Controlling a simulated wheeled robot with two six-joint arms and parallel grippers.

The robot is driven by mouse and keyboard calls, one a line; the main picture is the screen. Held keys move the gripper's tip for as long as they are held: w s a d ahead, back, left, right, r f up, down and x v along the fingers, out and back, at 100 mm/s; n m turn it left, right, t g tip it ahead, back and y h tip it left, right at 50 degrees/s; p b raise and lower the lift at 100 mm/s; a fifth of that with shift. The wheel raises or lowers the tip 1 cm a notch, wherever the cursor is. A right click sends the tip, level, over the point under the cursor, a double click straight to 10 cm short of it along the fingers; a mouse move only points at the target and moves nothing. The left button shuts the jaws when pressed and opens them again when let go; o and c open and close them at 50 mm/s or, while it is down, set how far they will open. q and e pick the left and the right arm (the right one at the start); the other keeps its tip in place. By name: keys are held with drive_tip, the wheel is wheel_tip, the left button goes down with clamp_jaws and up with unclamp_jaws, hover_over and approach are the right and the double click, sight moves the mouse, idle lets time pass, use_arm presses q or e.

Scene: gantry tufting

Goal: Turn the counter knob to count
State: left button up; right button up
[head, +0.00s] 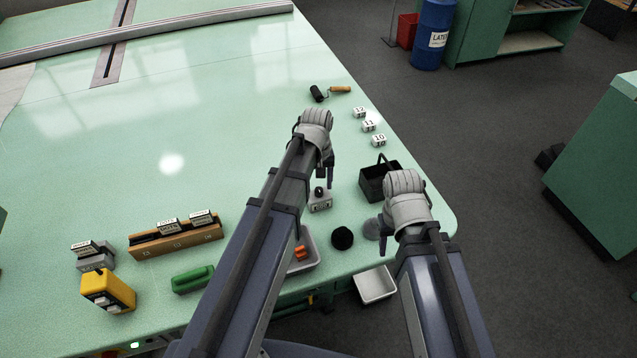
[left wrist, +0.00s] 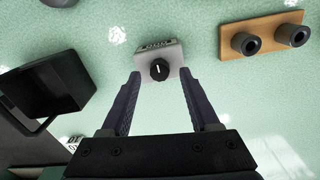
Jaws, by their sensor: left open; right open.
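The counter (head: 320,202) is a small light grey box with a black knob (head: 319,191) on the green table, under my left gripper. In the left wrist view the counter (left wrist: 158,58) shows a number window on one face and the round black knob (left wrist: 159,70) with a white pointer line. My left gripper (left wrist: 158,82) is open, its two fingertips on either side of the counter with the knob between them; I cannot tell whether they touch it. My right gripper (head: 380,220) is near the table's right edge, largely hidden by its own wrist, away from the counter.
A black basket (head: 372,185) stands right of the counter. A black round pad (head: 342,238) and a grey tray with orange pieces (head: 310,262) lie nearer. A white tray (head: 375,284) is at the edge. Numbered blocks (head: 368,126) and a roller (head: 319,94) lie farther back.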

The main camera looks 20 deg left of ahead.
sight(318, 189)
use_arm(q)
wheel_tip(318, 189, up, 6)
drive_tip(key=p, duration=0.5)
drive_tip(key=shift+r+p, duration=0.25)
drive_tip(key=shift+p, duration=0.1)
drive_tip(key=shift+s, duration=0.1)
drive_tip(key=s+d+m+y, duration=0.1)
drive_tip(key=s+d+m, duration=0.8)
drive_tip(key=s, duration=0.5)
drive_tip(key=shift+s+d, duration=0.25)
drive_tip(key=shift+d, duration=0.6)
drive_tip(key=shift+c, duration=0.4)
